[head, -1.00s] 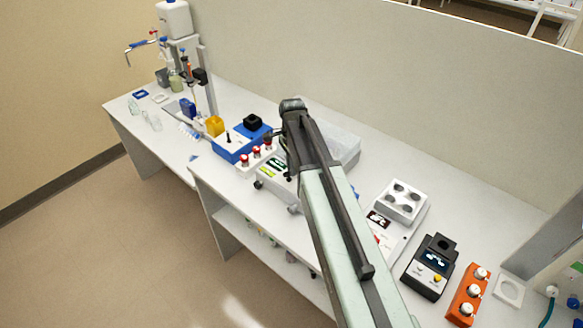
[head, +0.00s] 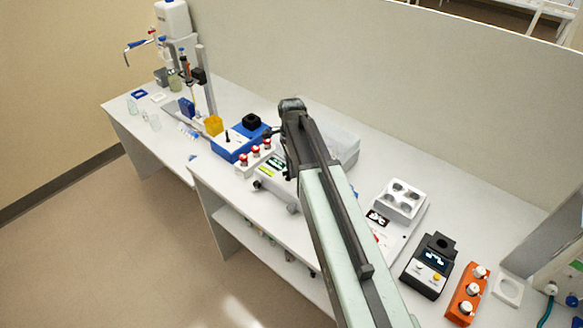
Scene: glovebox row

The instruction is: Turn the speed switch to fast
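A blue box-shaped device (head: 232,151) with a black round cup (head: 251,121) on top stands on the bench left of my arm. A small dark upright piece (head: 227,136) on its top may be the speed switch; its setting is too small to read. My arm reaches up from the bottom of the head view and bends down at its far end. My gripper (head: 272,133) is mostly hidden behind that end, just right of the blue device. I cannot see whether its fingers are open or touch anything.
A rack with red-capped tubes (head: 256,153) and a white instrument with a green display (head: 272,169) stand close to my gripper. A black device (head: 428,265) and an orange rack (head: 466,294) stand at right.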

